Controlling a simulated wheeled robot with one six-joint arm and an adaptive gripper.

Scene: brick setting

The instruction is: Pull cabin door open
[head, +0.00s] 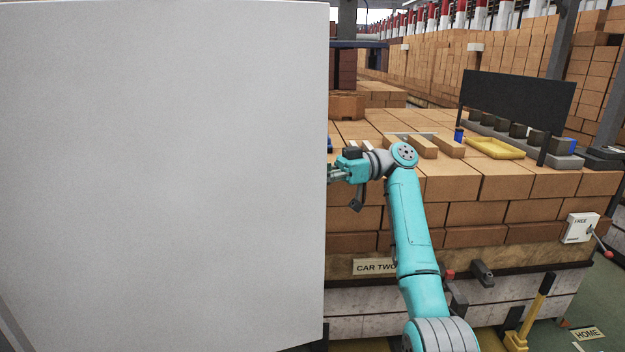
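A large plain light-grey panel (165,175), which looks like the cabin door, fills the left half of the head view. Its right edge runs nearly upright. I see no handle on the face that shows. My turquoise arm reaches up from the lower right and bends left at its top. My gripper (334,173) points left at the panel's right edge, a little above mid-height. Its fingertips end at or behind that edge, so I cannot tell whether they touch the panel or how far apart they are.
Stacked bricks (480,213) form a bench behind my arm, with a "CAR TWO" sign (370,267) on its front. A yellow tray (494,148) and a black board (517,103) stand on top. A white "FREE" box (579,227) and yellow lever (533,308) are at right.

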